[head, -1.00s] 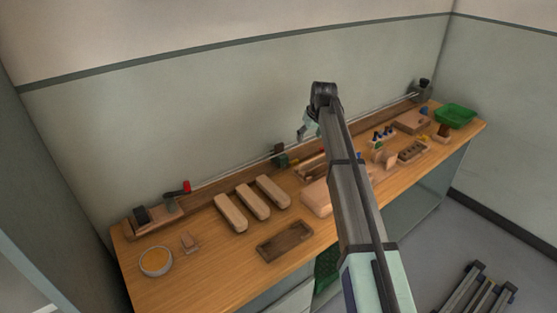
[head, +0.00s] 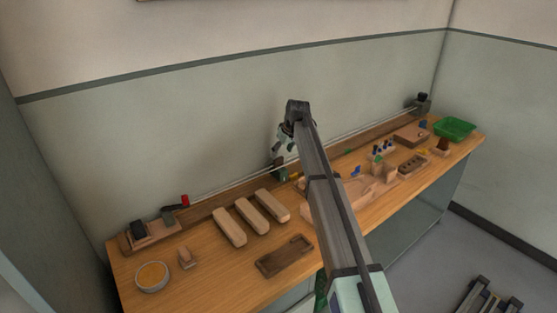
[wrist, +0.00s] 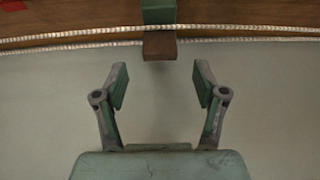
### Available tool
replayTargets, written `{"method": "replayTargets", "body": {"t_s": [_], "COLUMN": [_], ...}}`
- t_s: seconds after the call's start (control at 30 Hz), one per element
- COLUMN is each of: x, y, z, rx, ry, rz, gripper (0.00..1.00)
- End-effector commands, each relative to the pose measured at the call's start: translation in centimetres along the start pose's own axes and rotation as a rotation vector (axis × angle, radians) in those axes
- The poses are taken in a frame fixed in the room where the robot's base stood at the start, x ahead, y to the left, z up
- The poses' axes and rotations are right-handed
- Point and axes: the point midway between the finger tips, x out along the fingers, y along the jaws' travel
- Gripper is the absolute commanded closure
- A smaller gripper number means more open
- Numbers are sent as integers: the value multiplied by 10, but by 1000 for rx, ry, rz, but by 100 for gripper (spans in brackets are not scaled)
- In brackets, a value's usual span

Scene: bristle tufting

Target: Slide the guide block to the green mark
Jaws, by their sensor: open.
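The guide block (head: 279,168), dark with a green lower part, sits on the long rail along the back of the bench. In the wrist view its brown end (wrist: 159,45) and green part (wrist: 158,10) show at top centre, crossing the pale rod. My gripper (head: 281,142) is open and empty, just above the block in the head view. In the wrist view the open fingers (wrist: 160,88) are centred under the block's brown end, with a gap between. A small green spot (head: 348,152) farther right along the rail may be the green mark; it is too small to be sure.
A red-tipped clamp (head: 183,202) stands at the rail's left end and a dark end post (head: 422,104) at its right. Wooden brush blocks (head: 246,217), a brown tray (head: 284,257) and a green bin (head: 455,129) lie in front. The wall is close behind.

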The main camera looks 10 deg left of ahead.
Motion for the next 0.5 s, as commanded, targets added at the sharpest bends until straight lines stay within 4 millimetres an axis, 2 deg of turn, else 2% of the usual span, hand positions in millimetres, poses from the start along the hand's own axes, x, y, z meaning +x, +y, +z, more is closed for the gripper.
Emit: {"method": "replayTargets", "body": {"t_s": [0.1, 0.23, 0.5], "x": [23, 42, 62], "y": [0, 0, 0], "z": [-1, -1, 0], "rx": [0, 0, 0], "ry": [-2, -1, 0], "rz": [-1, 0, 0], "gripper": [29, 29, 29]}}
